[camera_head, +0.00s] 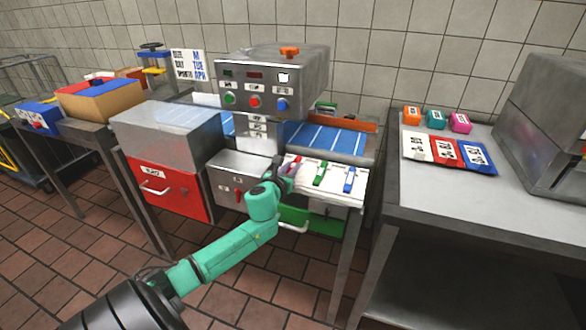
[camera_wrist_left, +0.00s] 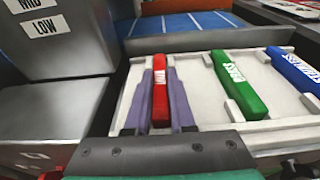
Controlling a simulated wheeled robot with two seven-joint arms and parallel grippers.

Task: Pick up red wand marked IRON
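The red wand (camera_wrist_left: 161,96) with white lettering lies in a slot of the white rack (camera_wrist_left: 206,68), and its near end points toward my left wrist. My left gripper (camera_wrist_left: 165,97) has purple fingers along both sides of the wand. No gap shows between fingers and wand, so it looks shut on it. In the head view, my left gripper (camera_head: 284,177) covers most of the red wand. A green wand (camera_wrist_left: 237,84) and a blue wand (camera_wrist_left: 297,74) lie to its right in the same rack. My right gripper is not in view.
A red-fronted drawer unit (camera_head: 168,185) stands at left. At right, a metal table (camera_head: 480,200) holds small coloured items and cards.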

